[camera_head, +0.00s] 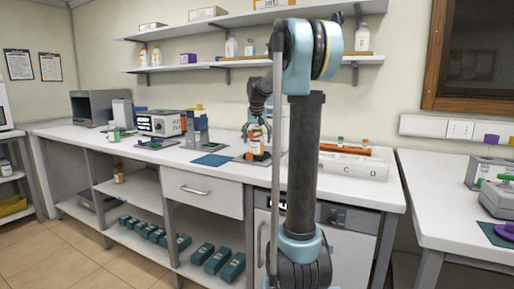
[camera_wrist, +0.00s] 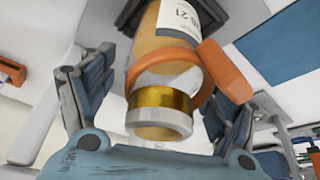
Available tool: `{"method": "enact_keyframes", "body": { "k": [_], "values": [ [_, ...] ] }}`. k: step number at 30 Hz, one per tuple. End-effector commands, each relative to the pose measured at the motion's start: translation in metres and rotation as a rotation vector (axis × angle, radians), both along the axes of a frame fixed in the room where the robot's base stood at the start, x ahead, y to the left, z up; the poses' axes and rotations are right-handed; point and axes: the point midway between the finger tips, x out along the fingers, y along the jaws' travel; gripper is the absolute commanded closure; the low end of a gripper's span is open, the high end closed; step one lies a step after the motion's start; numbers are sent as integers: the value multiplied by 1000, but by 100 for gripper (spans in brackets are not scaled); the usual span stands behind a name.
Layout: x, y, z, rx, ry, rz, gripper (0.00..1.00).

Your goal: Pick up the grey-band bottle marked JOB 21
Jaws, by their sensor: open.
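An amber bottle (camera_wrist: 165,48) with a white label ending in "21" lies between the fingers in the wrist view; the label's start is cut off. An orange collar with a tab, a gold band and a pale ring show at its neck end. In the head view the bottle (camera_head: 257,151) stands upright on the bench on a dark base. My gripper (camera_head: 257,131) is above and around its top. In the wrist view my gripper (camera_wrist: 165,85) is open, one finger on each side of the bottle, with a visible gap on the left.
A blue mat (camera_head: 212,160) lies left of the bottle on the white bench. A white rack (camera_head: 353,165) marked with letters stands to the right, with an orange item behind it. Instruments (camera_head: 163,123) stand farther left. Two shelves (camera_head: 240,63) hang above.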

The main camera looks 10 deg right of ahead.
Motion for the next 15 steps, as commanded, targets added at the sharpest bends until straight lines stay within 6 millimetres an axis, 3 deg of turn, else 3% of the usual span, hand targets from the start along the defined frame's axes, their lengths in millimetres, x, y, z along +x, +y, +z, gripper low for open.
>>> {"method": "enact_keyframes", "body": {
  "k": [4, 12, 15],
  "values": [
    [0, 0, 0, 0, 0, 0, 22],
    [0, -2, 0, 0, 0, -2, 81],
    [0, -2, 1, 0, 0, -2, 81]
  ]
}}
